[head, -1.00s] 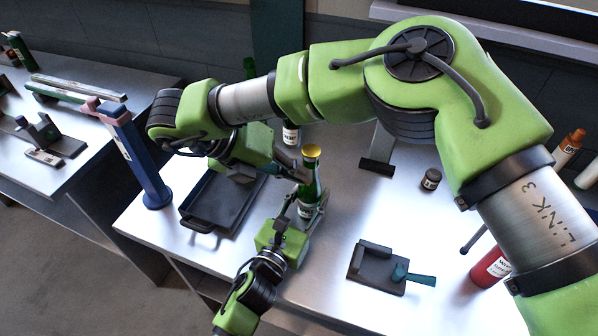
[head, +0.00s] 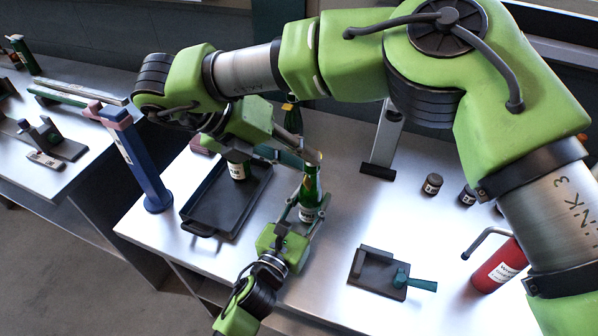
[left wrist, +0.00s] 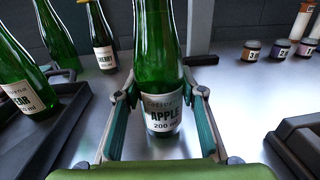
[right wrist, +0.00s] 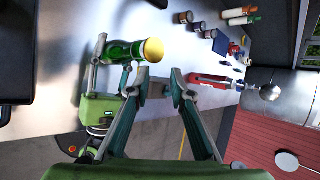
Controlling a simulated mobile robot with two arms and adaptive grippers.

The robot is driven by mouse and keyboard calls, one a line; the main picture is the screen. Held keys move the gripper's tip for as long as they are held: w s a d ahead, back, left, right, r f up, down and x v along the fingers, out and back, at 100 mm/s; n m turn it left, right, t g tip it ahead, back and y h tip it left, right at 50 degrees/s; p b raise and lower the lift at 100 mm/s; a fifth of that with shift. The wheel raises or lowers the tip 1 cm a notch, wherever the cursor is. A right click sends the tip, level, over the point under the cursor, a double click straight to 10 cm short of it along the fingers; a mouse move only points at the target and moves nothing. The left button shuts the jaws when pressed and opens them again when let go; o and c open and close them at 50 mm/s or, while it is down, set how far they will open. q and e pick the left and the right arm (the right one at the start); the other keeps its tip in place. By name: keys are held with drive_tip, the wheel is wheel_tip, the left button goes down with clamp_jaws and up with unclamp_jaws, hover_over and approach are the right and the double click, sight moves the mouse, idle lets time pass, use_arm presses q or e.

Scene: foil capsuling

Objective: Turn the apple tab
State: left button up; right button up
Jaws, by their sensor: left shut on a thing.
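The green apple bottle (head: 310,188) stands upright between the fingers of my left gripper (head: 300,208), which is shut on it. Its APPLE label (left wrist: 162,116) faces the left wrist camera. I cannot make out a separate tab on the top.
A black tray (head: 208,222) lies to the left, with the pear bottle (left wrist: 25,85) on it. The cherry bottle (left wrist: 102,45) stands behind. A dark fixture with a teal handle (head: 422,284), a red bottle (head: 500,266) and small jars (head: 432,184) are to the right. A blue post (head: 146,165) stands at the left edge.

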drive_tip(key=shift+r, duration=2.2)
